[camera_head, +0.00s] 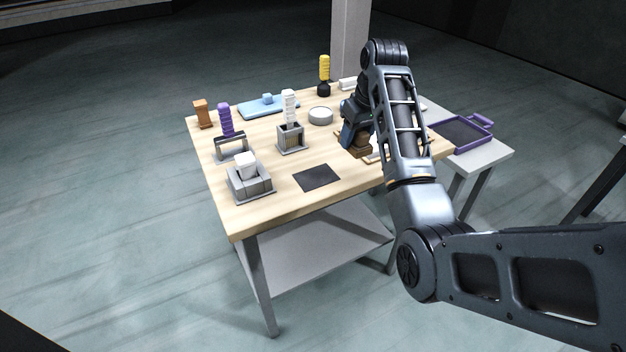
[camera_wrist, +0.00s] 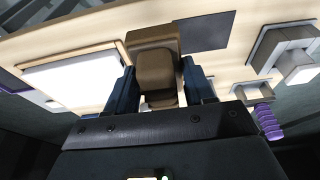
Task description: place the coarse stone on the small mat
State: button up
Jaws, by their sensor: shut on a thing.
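My gripper (camera_head: 352,133) is at the right part of the wooden table, and its fingers (camera_wrist: 160,84) are shut on a brown block. This brown block (camera_wrist: 154,68), which looks like the coarse stone, has a stepped shape and fills the gap between the fingers. It also shows low under the gripper in the head view (camera_head: 359,150), partly hidden by my arm. I cannot tell if it touches the table. The small mat (camera_head: 317,177) is a dark, bare square near the front edge, left of my gripper. It also shows in the wrist view (camera_wrist: 203,31).
A grey holder with a white block (camera_head: 247,166) stands left of the mat. Behind are a grey box with a white-handled tool (camera_head: 290,138), a round dish (camera_head: 320,115) and a blue board (camera_head: 268,107). A purple tray (camera_head: 463,134) lies on a side table.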

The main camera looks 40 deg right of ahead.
jog(key=w+a+f, duration=0.3)
jog(key=w+a, duration=0.1)
jog(key=w+a+f, duration=0.2)
jog(key=w, duration=0.1)
jog(key=shift+a+f+p, duration=0.2)
jog(key=shift+f+p, duration=0.15)
jog(key=shift+f, duration=2.05)
jog(key=shift+f, duration=0.15)
jog(key=o, duration=1)
jog(key=v, duration=1.2)
jog(key=shift+s, duration=0.1)
